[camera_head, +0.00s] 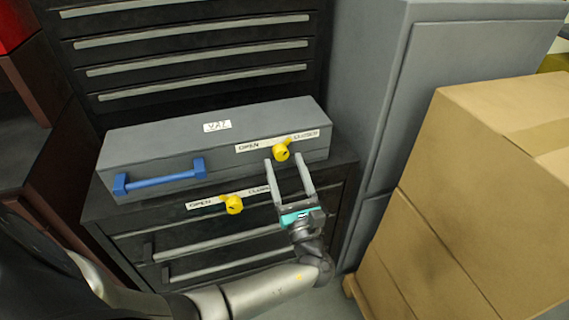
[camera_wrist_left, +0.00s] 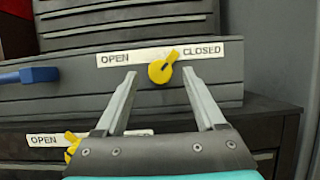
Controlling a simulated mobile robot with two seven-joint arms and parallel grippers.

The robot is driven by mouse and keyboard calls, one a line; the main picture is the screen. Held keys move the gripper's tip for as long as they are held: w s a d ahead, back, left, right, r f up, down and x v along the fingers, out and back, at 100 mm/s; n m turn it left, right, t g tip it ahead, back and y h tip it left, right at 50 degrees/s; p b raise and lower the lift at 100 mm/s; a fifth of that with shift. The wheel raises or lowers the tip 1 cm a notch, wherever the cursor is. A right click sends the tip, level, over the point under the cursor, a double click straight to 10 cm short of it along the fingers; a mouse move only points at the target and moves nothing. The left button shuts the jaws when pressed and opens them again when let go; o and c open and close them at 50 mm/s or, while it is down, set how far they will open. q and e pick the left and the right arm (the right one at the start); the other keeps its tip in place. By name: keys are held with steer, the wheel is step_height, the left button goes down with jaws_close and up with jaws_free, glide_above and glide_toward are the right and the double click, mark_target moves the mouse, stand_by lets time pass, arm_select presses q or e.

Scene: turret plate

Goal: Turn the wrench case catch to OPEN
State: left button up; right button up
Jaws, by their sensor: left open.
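The grey case (camera_head: 150,150) with a blue handle (camera_head: 160,180) lies on a dark drawer cabinet. Its yellow catch (camera_head: 281,152) is on the front face at the right, on a white strip reading OPEN at left and CLOSED at right. In the left wrist view the catch (camera_wrist_left: 158,72) has its narrow end tilted up and right, towards CLOSED. My left gripper (camera_head: 283,158) is open and empty, its fingers pointing at the case front. In the left wrist view its fingertips (camera_wrist_left: 159,70) appear on either side of the catch; I cannot tell the remaining distance. My right gripper is not in view.
A second yellow catch (camera_head: 233,204), with its own OPEN strip, is on the cabinet front below the case.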

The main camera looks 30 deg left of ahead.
arm_select(q)
steer(key=shift+w+a+r, duration=0.2)
steer(key=shift+w+a, duration=0.15)
steer(key=shift+a, duration=0.05)
jaws_close()
stand_by(0.4)
